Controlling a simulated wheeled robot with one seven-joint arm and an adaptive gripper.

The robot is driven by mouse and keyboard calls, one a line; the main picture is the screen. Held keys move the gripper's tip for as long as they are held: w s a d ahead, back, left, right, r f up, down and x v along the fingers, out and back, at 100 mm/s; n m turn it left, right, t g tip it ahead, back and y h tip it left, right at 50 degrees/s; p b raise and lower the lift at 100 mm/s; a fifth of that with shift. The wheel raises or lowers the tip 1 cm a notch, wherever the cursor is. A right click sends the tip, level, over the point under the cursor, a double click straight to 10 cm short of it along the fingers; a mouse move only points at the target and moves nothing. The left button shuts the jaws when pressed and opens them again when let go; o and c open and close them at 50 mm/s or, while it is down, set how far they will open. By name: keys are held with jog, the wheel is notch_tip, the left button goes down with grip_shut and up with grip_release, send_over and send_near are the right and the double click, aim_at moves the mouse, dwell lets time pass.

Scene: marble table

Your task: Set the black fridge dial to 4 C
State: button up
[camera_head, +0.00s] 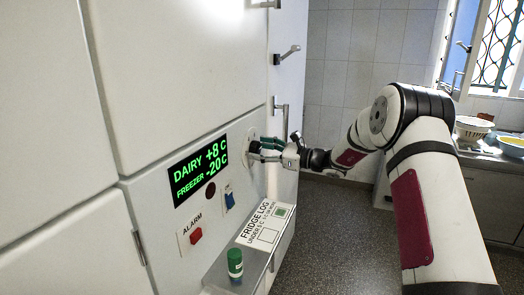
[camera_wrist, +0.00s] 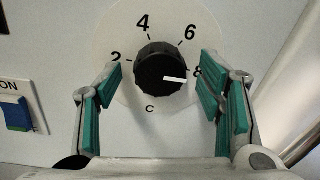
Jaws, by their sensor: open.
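The black fridge dial (camera_wrist: 160,70) sits on a round white scale plate (camera_wrist: 185,20) marked 2, 4, 6, 8 and C. Its white pointer line points right, at or just past the 8. My gripper (camera_wrist: 157,88) has its teal fingers open, one on each side of the dial, with gaps left and right. In the head view my gripper (camera_head: 264,150) is at the fridge panel and hides most of the dial. The display (camera_head: 200,168) reads DAIRY +8 C and FREEZER -20 C in green.
A red alarm button (camera_head: 196,236) and a blue switch (camera_head: 229,199) sit on the panel below the display; the blue switch (camera_wrist: 17,114) shows at wrist-view left. A ledge below holds a green-capped jar (camera_head: 235,262) and a fridge log card (camera_head: 265,225). The floor at right is clear.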

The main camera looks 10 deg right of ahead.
jog(key=c, duration=1.2)
jog(key=shift+o, duration=0.2)
